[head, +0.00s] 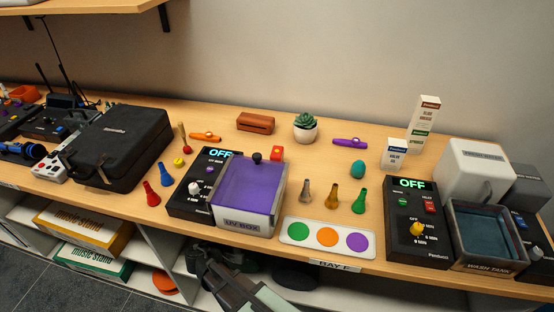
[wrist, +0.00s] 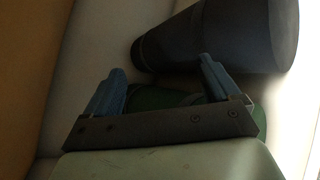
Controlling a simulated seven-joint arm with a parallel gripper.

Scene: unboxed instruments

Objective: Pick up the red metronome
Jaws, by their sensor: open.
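In the head view my gripper (head: 197,258) is low at the table's front edge, by the shelf opening, well apart from the red item. The red item does not show in the wrist view.
The UV box (head: 245,222) and its OFF panel (head: 190,190) stand between my gripper and the red item. A black case (head: 120,145) is at left, a brown block (head: 255,122) behind. In the wrist view a dark cylinder (wrist: 225,35) is close beyond the fingers.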

